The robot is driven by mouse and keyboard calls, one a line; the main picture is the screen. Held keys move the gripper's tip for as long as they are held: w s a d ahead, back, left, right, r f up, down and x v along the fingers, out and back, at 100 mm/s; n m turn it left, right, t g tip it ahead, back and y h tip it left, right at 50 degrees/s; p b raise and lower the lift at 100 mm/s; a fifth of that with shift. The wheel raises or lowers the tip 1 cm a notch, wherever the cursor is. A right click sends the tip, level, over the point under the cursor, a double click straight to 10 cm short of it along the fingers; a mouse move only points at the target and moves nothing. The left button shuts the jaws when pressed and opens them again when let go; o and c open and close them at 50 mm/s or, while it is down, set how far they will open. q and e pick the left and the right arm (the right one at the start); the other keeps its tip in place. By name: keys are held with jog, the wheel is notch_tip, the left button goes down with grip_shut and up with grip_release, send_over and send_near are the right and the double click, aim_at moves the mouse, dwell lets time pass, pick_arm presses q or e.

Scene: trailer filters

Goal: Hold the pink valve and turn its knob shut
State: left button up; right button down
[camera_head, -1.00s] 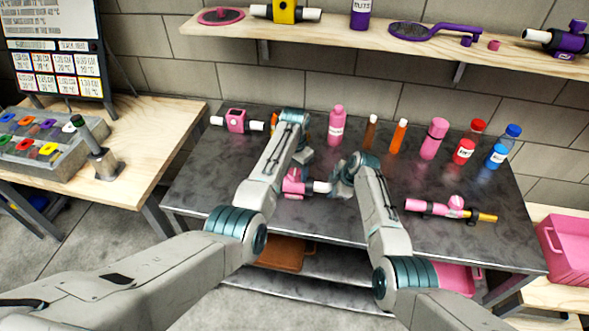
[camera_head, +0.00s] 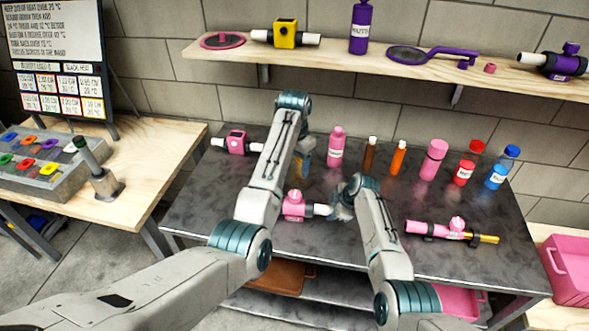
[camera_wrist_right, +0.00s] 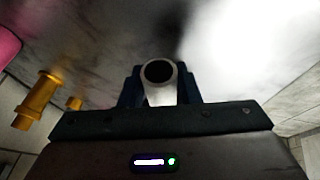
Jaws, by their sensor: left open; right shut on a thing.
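The pink valve (camera_head: 293,206) is at the middle of the dark table, with its round pink knob (camera_head: 296,194) on top and a white pipe end (camera_head: 322,209) pointing right. My right gripper (camera_head: 337,207) is shut on this white pipe end. In the right wrist view the pipe's open round end (camera_wrist_right: 158,75) shows between the dark fingers. My left gripper (camera_head: 304,165) is open and empty, above and behind the valve, apart from the knob. My left forearm partly hides it and the valve's left side.
A pink block with white pipe ends (camera_head: 237,142) lies at the back left. Several bottles, including a pink one (camera_head: 336,147), stand along the back. A pink and gold fitting (camera_head: 452,230) lies to the right. The table's front is clear.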

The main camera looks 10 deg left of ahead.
jog(key=c, duration=1)
grip_release()
